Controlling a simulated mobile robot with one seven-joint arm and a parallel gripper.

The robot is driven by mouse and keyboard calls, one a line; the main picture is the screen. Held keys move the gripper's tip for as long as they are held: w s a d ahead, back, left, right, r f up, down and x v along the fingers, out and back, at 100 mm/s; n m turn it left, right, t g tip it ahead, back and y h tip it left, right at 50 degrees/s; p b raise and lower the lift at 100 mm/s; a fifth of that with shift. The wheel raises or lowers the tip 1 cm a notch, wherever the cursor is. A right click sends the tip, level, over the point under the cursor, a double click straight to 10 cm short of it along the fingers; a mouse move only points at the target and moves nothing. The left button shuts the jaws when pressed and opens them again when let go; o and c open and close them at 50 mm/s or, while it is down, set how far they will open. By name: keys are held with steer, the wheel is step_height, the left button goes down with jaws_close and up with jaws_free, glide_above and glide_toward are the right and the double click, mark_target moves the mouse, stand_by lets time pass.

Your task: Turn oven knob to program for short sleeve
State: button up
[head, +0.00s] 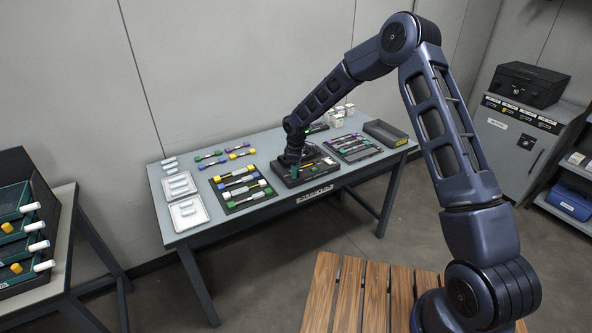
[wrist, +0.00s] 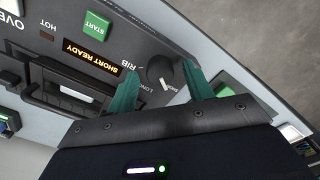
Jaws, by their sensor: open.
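The oven (head: 300,181) is a dark box at the front of the bench in the head view. In the wrist view its panel shows a round dark knob (wrist: 160,72) with a white pointer mark. The pointer is at the lower right, near a small label that is hard to read; "RIB" and "LONG" labels are beside the knob. The lit display (wrist: 91,57) reads "SHORT READY". My gripper (wrist: 164,78) is open, its green fingers on either side of the knob. I cannot tell whether they touch it. In the head view my gripper (head: 292,168) is over the oven.
A green START button (wrist: 96,24) sits on the panel near the display. On the bench (head: 250,225), trays with coloured-ended pieces (head: 240,188) lie left of the oven. A tool tray (head: 353,147) and an empty dark bin (head: 385,133) lie to its right.

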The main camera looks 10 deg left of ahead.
step_height(320, 180, up, 10)
steer(key=shift+r, duration=0.25)
stand_by(0.3)
steer(key=s+d+r+m+t, duration=0.1)
steer(key=s+d+r+m, duration=0.25)
steer(key=d+r, duration=0.95)
steer(key=s+d+r+m+t, duration=0.15)
steer(key=d+r+m, duration=0.35)
steer(key=d+r, duration=0.9)
steer(key=s+d+m, duration=0.2)
steer(key=s+d, duration=0.4)
steer(key=d, duration=0.3)
steer(key=s+d+m, duration=0.3)
steer(key=s+d, duration=0.3)
steer(key=d, duration=0.3)
steer(key=s+d+m+t, duration=0.2)
steer(key=s+d+m, duration=0.2)
steer(key=s, duration=0.9)
steer(key=d, duration=0.3)
steer(key=shift+d+f+m, duration=0.25)
steer(key=shift+f+m, duration=0.05)
steer(key=shift+m, duration=0.05)
